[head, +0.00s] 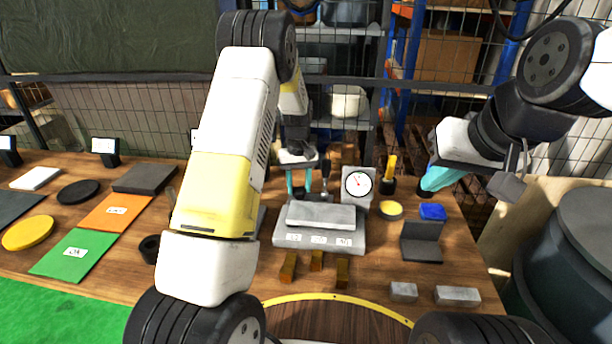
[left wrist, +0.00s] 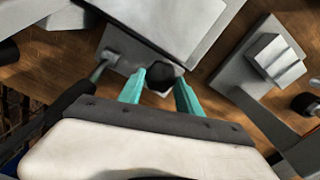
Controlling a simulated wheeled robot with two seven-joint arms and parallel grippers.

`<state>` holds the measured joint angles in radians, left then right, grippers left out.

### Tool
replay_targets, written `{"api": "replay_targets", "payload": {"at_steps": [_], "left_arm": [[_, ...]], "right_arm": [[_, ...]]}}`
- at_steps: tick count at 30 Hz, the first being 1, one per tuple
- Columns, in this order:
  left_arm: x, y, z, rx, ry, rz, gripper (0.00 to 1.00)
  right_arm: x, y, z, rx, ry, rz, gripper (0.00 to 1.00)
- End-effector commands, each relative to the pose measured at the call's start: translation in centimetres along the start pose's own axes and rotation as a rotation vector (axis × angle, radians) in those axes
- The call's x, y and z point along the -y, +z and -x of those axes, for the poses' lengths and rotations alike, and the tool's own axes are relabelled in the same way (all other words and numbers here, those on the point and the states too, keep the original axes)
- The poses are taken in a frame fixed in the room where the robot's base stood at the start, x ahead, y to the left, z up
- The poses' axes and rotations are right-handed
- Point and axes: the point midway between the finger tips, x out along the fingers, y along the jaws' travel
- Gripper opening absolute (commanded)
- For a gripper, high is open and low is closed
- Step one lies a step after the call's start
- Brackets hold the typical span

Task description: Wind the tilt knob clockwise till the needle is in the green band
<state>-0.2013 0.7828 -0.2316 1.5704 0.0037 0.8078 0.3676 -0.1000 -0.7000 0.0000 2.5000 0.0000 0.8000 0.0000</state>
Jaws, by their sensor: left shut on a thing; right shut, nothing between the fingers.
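The dial gauge (head: 358,184) stands upright behind the grey machine block (head: 320,240), with a white face and a red needle pointing to the upper left. The green band is too small to make out. My left gripper (head: 299,190) points down behind the block, left of the dial. In the left wrist view, its teal fingers (left wrist: 160,82) are shut on a dark round knob (left wrist: 165,76) beside a grey plate. My right gripper (head: 432,184) is shut and empty, to the right of the dial.
A blue block (head: 432,212), a dark angle plate (head: 421,243) and a yellow disc (head: 390,210) lie right of the machine block. Green (head: 75,254) and orange (head: 116,211) mats lie at the left.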

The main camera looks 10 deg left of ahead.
Motion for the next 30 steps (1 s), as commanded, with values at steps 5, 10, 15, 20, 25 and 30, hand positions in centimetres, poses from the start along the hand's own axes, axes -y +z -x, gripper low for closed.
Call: {"api": "replay_targets", "payload": {"at_steps": [5, 10, 15, 20, 25, 30], "left_arm": [[-0.06, -0.01, 0.05, 0.000, 0.001, -0.147, 0.01], [-0.10, 0.00, 0.06, 0.000, 0.001, -0.164, 0.01], [-0.10, 0.00, 0.07, 0.000, 0.001, -0.163, 0.47], [-0.08, 0.00, 0.05, 0.000, 0.001, -0.162, 0.63], [-0.06, 0.00, 0.03, 0.000, 0.000, -0.161, 0.63], [-0.09, -0.07, 0.90, -0.003, 0.001, -0.161, 0.63]], "right_arm": [[0.00, 0.00, 0.00, 0.000, 0.000, 0.000, 0.00], [0.00, 0.00, 0.00, 0.000, 0.000, 0.000, 0.00], [0.00, 0.00, 0.00, 0.000, 0.000, 0.000, 0.00], [0.00, 0.00, 0.00, 0.000, 0.000, 0.000, 0.00], [0.00, 0.00, 0.00, 0.000, 0.000, 0.000, 0.00], [0.00, 0.00, 0.00, 0.000, 0.000, 0.000, 0.00]]}}
